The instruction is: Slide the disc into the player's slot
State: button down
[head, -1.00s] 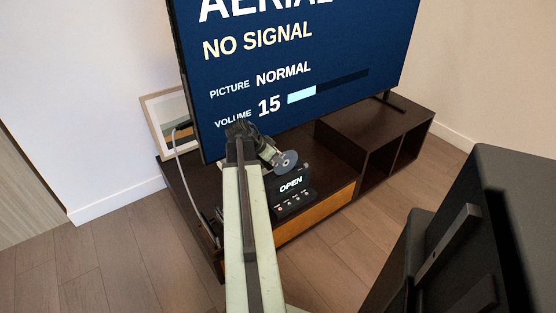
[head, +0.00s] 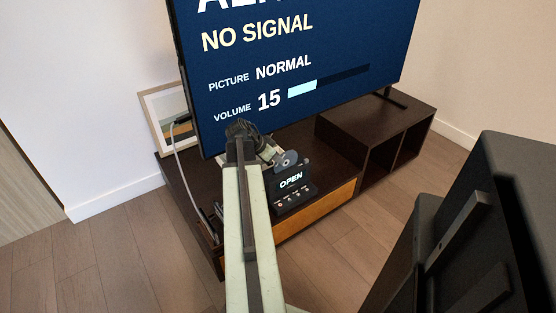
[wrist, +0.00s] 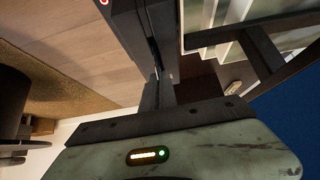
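The grey disc (head: 288,158) with a darker centre is held at the tip of my gripper (head: 274,154), in the head view. The player (head: 291,193) is a small dark box with a lit OPEN display and a row of small buttons, on the low dark cabinet. The disc shows just above the display, overlapping the player's upper edge in the picture. I cannot tell whether they touch, and the slot is not clear. In the wrist view, my pale green gripper body and dark finger parts show; I cannot make out the disc there.
A large TV (head: 300,60) stands over the cabinet (head: 345,165), close behind my gripper. A framed picture (head: 155,105) and a white cable are at the left. A big black object (head: 500,230) fills the lower right. Wood floor lies free in front.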

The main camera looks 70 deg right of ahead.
aim_at(278, 165)
jog(key=shift+f+b, duration=1.65)
jog(key=shift+f, duration=0.1)
jog(key=c, duration=1.6)
grip_release()
jog(key=shift+r, duration=0.15)
jog(key=p+v, duration=0.6)
jog(key=v, duration=0.1)
jog(key=shift+w+a+r, duration=0.1)
jog(key=shift+a+r, duration=0.05)
jog(key=shift+r, duration=0.1)
jog(key=shift+f, duration=0.15)
